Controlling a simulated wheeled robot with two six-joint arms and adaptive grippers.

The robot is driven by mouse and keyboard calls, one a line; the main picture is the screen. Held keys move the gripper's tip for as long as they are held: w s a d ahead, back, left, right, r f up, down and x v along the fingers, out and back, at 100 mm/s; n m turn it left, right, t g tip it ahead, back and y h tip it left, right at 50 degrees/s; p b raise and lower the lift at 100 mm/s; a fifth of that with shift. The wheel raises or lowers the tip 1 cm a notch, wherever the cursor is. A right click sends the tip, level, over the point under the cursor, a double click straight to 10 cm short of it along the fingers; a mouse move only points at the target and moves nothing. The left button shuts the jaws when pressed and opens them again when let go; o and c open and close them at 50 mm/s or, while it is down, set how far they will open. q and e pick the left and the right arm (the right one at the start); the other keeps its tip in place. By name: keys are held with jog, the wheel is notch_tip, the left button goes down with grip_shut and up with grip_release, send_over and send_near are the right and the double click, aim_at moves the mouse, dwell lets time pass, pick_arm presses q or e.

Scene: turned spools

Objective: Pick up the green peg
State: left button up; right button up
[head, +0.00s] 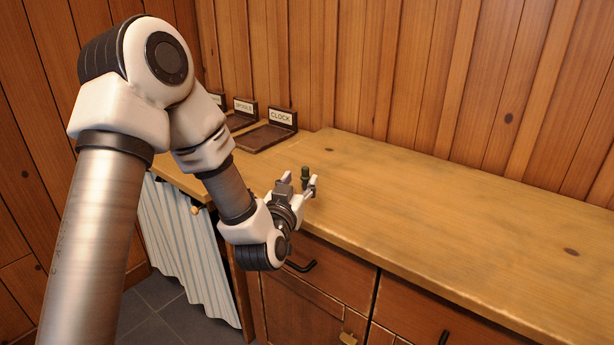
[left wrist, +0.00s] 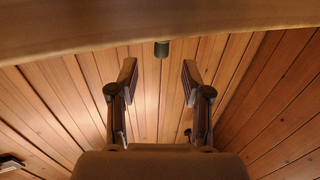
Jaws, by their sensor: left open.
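The small dark green peg (head: 305,173) stands upright on the wooden counter (head: 430,220), near its left part. My left gripper (head: 299,182) is open and empty, low over the counter's front edge, with its fingertips close to the peg. In the left wrist view the scene is upside down. There the peg (left wrist: 162,48) shows just past the fingertips, centred between the two spread fingers (left wrist: 160,74). Neither finger is seen touching it, and the peg's lower part in the head view is partly hidden by the gripper. My right gripper is not in view.
Dark wooden trays with label boards stand at the counter's back left; one reads CLOCK (head: 266,137). A plank wall (head: 400,70) rises behind the counter. Drawers with handles and a striped curtain (head: 185,245) are below it. The counter to the right is clear.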

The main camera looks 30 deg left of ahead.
aim_at(304, 174)
pick_arm(q)
jog(key=x, duration=0.3)
jog(key=f+x, duration=0.1)
jog(key=x, duration=0.1)
jog(key=shift+a, duration=0.15)
jog(key=shift+s+r, duration=0.1)
jog(key=shift+r, duration=0.1)
jog(key=shift+c, duration=1)
jog(key=c, duration=0.5)
jog(key=shift+c, duration=0.5)
